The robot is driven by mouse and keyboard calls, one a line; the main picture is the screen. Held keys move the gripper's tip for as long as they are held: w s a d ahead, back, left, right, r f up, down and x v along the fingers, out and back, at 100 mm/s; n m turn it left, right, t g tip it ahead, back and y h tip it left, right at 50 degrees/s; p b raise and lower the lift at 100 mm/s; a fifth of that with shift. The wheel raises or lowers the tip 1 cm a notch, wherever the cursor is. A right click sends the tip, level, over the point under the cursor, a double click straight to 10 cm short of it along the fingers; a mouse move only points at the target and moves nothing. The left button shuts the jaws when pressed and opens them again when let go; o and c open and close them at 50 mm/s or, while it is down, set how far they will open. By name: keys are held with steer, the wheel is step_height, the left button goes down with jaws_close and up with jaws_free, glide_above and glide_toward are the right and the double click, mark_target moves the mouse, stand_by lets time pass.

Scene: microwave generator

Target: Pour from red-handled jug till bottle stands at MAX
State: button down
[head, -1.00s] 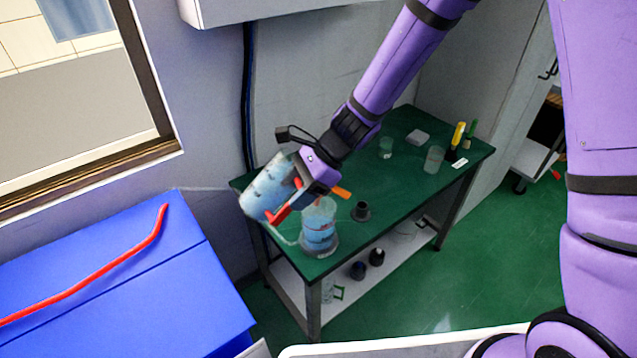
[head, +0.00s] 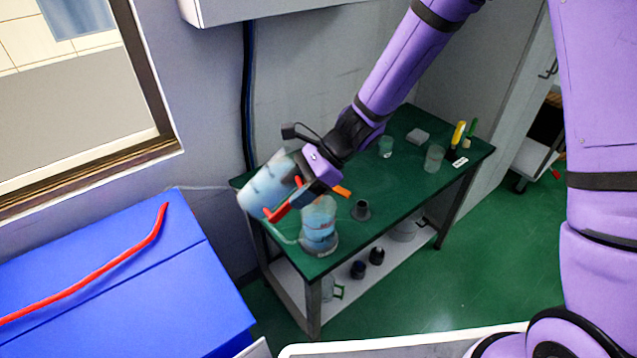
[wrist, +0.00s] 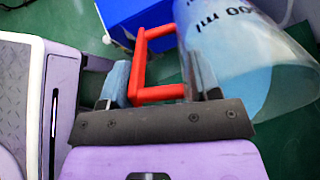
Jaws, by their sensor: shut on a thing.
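The red-handled jug (head: 268,186) is a clear, marked vessel with blue liquid inside. It is strongly tilted above the left end of the green table. My gripper (head: 297,193) is shut on its red handle, which also shows between the fingers in the wrist view (wrist: 150,92). The jug's body (wrist: 262,65) fills the right of that view. The bottle (head: 319,226) stands upright on the table just right of and below the jug, with blue liquid inside. Its MAX mark is too small to read, and I cannot make out a stream between them.
The green table (head: 405,185) also bears a small dark cup (head: 361,210), clear beakers (head: 434,158) and yellow and green items at the back right. A lower shelf holds dark vessels. A blue box (head: 110,270) with a red strip stands at left.

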steer(key=shift+w+d+r+g+y+p, duration=0.15)
steer(key=shift+r+g+y+p, duration=0.4)
steer(key=shift+y, duration=0.75)
stand_by(2.8)
steer(key=shift+d+f+y, duration=0.1)
steer(key=shift+d+y, duration=0.05)
steer(key=shift+y, duration=0.35)
stand_by(1.7)
